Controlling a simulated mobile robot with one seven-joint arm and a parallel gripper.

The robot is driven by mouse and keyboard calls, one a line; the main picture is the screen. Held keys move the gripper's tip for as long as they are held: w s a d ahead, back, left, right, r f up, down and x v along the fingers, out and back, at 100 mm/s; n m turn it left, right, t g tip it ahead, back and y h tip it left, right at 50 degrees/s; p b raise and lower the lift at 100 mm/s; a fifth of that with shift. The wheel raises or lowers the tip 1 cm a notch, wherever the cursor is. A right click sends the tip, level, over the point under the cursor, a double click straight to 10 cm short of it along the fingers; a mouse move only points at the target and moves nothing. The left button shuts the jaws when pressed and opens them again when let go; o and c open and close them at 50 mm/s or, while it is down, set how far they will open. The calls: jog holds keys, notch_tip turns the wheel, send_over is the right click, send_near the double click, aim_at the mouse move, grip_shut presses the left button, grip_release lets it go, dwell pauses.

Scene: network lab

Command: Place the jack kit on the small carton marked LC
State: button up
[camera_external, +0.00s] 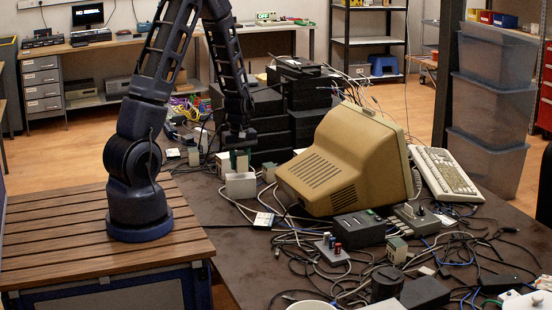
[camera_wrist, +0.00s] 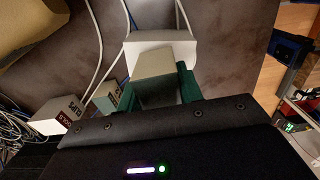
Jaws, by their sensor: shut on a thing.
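My gripper (camera_wrist: 170,85) is shut on a small beige and grey box (camera_wrist: 166,64), which I take to be the jack kit. Its green fingers stand on either side of the box. In the external view my gripper (camera_external: 240,158) points down just above a white box (camera_external: 240,186); the wrist view shows this white box (camera_wrist: 135,50) behind the held box. I cannot tell whether the two touch. A small carton with red and dark print (camera_wrist: 58,115) and a greenish-labelled one (camera_wrist: 107,96) lie left in the wrist view. I cannot read LC on any carton.
A beige monitor (camera_external: 345,160) stands close right of my gripper. Stacked black devices (camera_external: 255,125) stand behind it. Small cartons (camera_external: 222,165) and (camera_external: 268,172) flank the white box. Cables run over the dark table; a bare patch (camera_external: 235,240) lies in front.

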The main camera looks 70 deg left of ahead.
aim_at(240, 153)
jog(key=shift+f, duration=0.95)
jog(key=shift+f, duration=0.1)
jog(key=o, duration=1)
jog(key=shift+o, duration=0.2)
notch_tip(240, 153, up, 12)
jog(key=shift+r, duration=0.2)
